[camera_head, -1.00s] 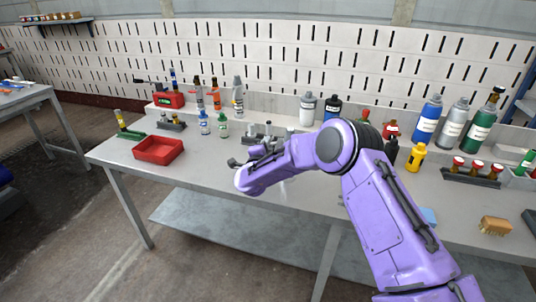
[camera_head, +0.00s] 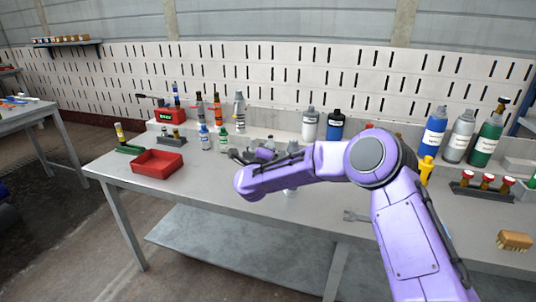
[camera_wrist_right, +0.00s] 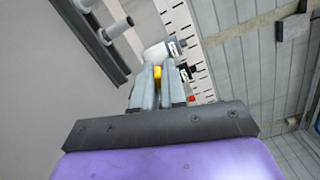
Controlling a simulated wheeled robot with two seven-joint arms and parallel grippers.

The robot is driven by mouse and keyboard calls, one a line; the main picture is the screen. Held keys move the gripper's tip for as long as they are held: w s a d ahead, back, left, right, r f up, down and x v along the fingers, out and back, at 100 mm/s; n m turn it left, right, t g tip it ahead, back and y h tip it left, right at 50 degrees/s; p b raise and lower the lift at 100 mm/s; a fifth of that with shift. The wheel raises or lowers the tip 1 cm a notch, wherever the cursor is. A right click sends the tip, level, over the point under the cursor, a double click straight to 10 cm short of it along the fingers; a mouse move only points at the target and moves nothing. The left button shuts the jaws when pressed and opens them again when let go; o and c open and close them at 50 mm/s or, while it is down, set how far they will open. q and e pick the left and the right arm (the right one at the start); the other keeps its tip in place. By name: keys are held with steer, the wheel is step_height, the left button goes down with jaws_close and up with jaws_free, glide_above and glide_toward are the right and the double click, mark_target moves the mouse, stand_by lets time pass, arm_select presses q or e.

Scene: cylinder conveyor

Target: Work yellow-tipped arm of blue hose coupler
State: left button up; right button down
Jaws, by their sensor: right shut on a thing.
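My right gripper (camera_wrist_right: 158,88) is shut on a small yellow piece (camera_wrist_right: 157,71) that shows between its fingertips in the wrist view. Most of this piece is hidden by the fingers. A pale rounded body with a dark label (camera_wrist_right: 158,50) shows just beyond the fingertips; I cannot tell whether it touches them. In the head view my purple right arm reaches left over the bench and hides most of its gripper and what it holds. I cannot make out a blue hose coupler in either view. My left gripper is not in view.
A red tray (camera_head: 157,163) sits on the grey bench (camera_head: 220,190) left of my arm. Small bottles (camera_head: 205,137) stand behind the gripper. Large bottles (camera_head: 433,132), a rack of red-capped vials and a brush (camera_head: 514,240) are at right. The front left of the bench is clear.

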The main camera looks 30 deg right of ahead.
stand_by(0.3)
steer(key=c, duration=1.5)
jaws_free()
steer(key=shift+c, duration=0.2)
steer(key=b+v, duration=0.1)
steer(key=v, duration=0.9)
steer(key=shift+s+a, duration=0.2)
steer(key=shift+a, duration=0.05)
steer(key=shift+r, duration=0.1)
